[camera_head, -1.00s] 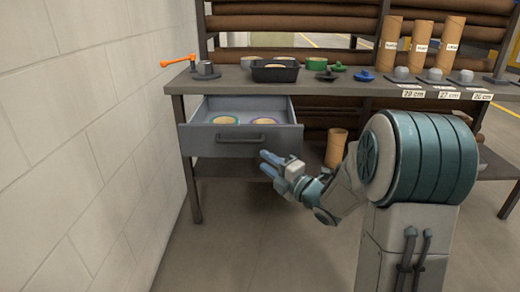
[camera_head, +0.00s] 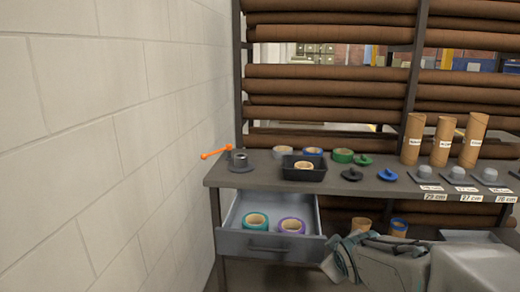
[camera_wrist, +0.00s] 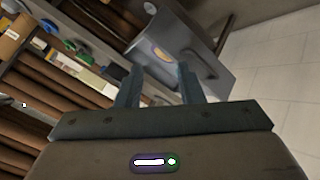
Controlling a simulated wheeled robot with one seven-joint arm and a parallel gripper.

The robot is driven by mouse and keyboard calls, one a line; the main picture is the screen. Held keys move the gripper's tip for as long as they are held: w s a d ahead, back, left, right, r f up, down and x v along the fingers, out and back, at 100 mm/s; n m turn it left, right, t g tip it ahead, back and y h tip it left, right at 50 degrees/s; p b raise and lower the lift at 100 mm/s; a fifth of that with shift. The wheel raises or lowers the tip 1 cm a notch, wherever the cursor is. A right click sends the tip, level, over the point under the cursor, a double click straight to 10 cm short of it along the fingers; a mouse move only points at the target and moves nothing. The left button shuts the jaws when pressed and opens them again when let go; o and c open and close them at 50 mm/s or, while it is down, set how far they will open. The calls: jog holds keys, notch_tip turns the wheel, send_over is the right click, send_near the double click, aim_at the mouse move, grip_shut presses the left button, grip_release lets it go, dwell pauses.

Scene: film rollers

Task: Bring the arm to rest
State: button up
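My gripper (camera_wrist: 160,85) shows in the wrist view with its two fingers spread apart and nothing between them. Beyond the fingers, the wrist view shows the grey drawer (camera_wrist: 190,72) and one roll in it. The open drawer (camera_head: 268,245) under the bench holds a teal-edged roll (camera_head: 256,222) and a purple-edged roll (camera_head: 292,225).
The workbench (camera_head: 225,176) carries a black tray (camera_head: 304,172) with a roll, an orange-handled crank (camera_head: 216,153), blue and green rolls, lids and upright cardboard tubes (camera_head: 443,140). Brown film rollers (camera_head: 330,87) fill the rack behind. A white wall (camera_head: 110,150) stands at left.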

jog(key=s+a+r+m+g+p, duration=0.1)
jog(key=s+r+m+g+p, duration=0.2)
jog(key=s, duration=0.6)
jog(key=s+a+r+m+g+y+p, duration=0.1)
jog(key=s+a+r+m+g+p, duration=0.1)
jog(key=s+r+m+p, duration=0.3)
jog(key=shift+s+a+r+g+p, duration=0.25)
jog(key=shift+s+r+g+p, duration=0.65)
jog(key=shift+s+r+p, duration=0.7)
